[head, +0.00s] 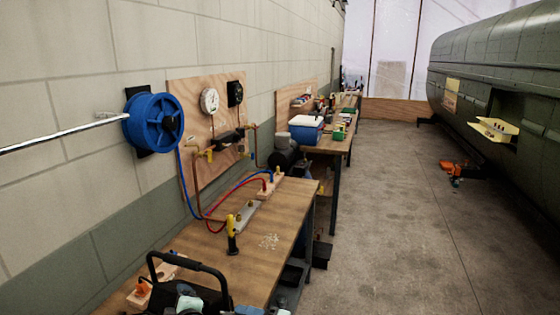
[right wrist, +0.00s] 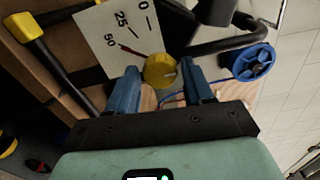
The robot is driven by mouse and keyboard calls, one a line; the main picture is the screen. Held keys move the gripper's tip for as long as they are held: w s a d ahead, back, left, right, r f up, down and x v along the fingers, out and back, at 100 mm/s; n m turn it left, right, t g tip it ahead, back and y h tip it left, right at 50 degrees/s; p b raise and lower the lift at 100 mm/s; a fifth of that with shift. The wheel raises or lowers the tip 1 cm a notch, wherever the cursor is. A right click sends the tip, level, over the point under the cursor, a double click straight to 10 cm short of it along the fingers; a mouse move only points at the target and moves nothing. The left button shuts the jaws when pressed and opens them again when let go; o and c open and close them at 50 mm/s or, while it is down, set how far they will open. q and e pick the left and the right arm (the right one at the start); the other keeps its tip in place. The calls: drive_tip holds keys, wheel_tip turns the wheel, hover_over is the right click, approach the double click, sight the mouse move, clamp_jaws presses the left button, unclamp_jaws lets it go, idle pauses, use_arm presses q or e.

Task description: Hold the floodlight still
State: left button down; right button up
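A black tubular frame (head: 190,270), which may be the floodlight's, stands at the near end of the workbench; its body is mostly cut off by the lower picture edge. In the right wrist view a dark tube of a frame (right wrist: 235,42) crosses the top, and a pale dial plate (right wrist: 118,38) with a red pointer shows. My right gripper (right wrist: 160,78) has its blue fingers spread apart on either side of a yellow knob (right wrist: 159,70); I cannot tell whether they touch it. A pale green part in the head view may be this gripper. My left gripper is not seen.
The workbench (head: 190,240) carries a yellow-handled tool (head: 232,240), red and blue hoses and small fittings. A blue reel (head: 155,120) is on the wall to the left. The concrete aisle (head: 400,220) is mostly clear, with a green fuselage (head: 490,90) on the right.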

drive_tip(key=shift+d, duration=0.1)
drive_tip(key=v, duration=0.5)
drive_tip(key=shift+s+d, duration=0.2)
drive_tip(key=shift+d, duration=0.15)
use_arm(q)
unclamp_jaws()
